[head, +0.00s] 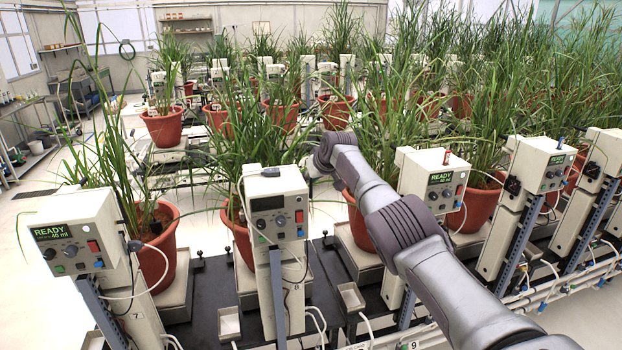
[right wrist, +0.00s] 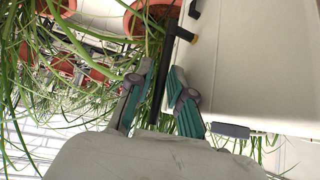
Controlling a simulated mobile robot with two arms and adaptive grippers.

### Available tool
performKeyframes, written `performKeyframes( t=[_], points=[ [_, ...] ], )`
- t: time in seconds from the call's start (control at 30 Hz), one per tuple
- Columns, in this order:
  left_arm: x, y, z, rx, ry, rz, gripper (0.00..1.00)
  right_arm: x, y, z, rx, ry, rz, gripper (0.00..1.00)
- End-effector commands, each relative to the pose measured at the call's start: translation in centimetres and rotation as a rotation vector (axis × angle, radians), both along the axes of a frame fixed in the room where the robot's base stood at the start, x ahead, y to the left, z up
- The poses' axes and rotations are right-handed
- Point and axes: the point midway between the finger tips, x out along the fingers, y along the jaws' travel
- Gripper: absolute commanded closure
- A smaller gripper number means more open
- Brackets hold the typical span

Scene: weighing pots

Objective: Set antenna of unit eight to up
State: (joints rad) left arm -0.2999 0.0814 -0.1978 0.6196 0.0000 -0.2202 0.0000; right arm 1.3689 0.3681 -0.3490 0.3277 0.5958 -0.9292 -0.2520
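Unit eight's cream control box (head: 277,205) stands left of centre in the head view, on a post marked 8. In the right wrist view, a cream box wall (right wrist: 250,70) fills the right side. A black rod that looks like the antenna (right wrist: 174,48) hangs beside it from a brass-coloured joint, slanting down in the picture. My right gripper (right wrist: 163,68) is open, with its teal-padded fingers on either side of the rod; I see no clear grip. In the head view, the right arm reaches behind the box's right side and its fingers are hidden. My left gripper is out of view.
Unit seven (head: 70,232), with a lit READY display, stands to the left, and unit nine (head: 432,180) to the right. Red pots of tall grass stand behind the boxes. Long leaves (right wrist: 60,90) crowd the gripper's left side in the right wrist view.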

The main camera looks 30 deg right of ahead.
Motion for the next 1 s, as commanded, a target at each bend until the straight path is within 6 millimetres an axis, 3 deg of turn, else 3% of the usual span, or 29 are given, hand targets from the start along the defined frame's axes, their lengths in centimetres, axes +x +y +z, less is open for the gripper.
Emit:
performKeyframes(
  t=[0.53,0.73,1.0],
  points=[
    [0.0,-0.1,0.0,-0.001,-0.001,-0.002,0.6,-0.8,-0.1,1.0,0.001,-0.002,0.001,0.8],
    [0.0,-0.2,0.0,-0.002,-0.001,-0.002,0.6,-2.2,0.0,2.1,-0.003,0.0,0.001,0.8],
    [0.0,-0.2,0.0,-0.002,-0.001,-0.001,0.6,-5.1,0.1,5.3,-0.001,-0.002,0.0,0.8]
  ],
)
